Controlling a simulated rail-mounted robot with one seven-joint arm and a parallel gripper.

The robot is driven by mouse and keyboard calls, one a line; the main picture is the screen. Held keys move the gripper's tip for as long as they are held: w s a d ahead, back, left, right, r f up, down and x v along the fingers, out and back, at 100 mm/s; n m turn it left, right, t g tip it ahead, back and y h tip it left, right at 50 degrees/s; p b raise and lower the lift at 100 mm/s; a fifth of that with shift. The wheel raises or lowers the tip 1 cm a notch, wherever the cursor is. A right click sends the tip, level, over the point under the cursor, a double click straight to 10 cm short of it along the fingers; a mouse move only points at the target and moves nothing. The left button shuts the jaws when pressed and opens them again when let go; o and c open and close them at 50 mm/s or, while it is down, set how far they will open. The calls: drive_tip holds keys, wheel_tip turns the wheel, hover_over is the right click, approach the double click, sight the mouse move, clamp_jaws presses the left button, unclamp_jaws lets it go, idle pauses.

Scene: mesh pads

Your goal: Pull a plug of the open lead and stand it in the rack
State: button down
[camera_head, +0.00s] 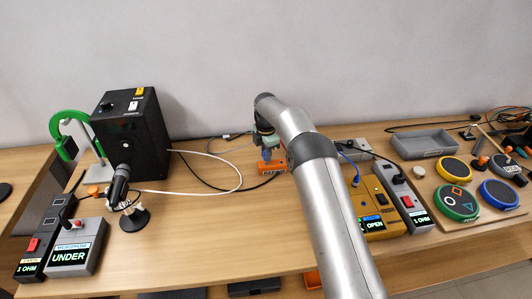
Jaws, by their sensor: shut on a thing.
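My gripper (266,148) is at the middle of the table, pointing down just above a small orange block (273,168), which looks like the rack. It is shut on a small blue piece that looks like a plug (267,155). I cannot tell whether the plug sits in the rack or just above it. A yellow tester (384,229) with a lit screen reading OPEN stands right of my arm. A blue plug (355,181) with a blue lead (347,160) is at its upper left corner. My arm hides part of the tester's left side.
A grey box reading UNDER (75,258) and a black microphone (119,185) stand left, before a black speaker (130,135). White and black cables cross the table behind. A grey tray (424,143) and coloured pads (456,202) lie right. The front middle is clear.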

drive_tip(key=shift+f+b, duration=0.65)
drive_tip(key=shift+f, duration=0.45)
drive_tip(key=c, duration=1.3)
unclamp_jaws()
drive_tip(key=shift+o, duration=0.2)
drive_tip(key=shift+r, duration=0.1)
wheel_tip(320, 180, up, 17)
drive_tip(key=shift+r, duration=0.15)
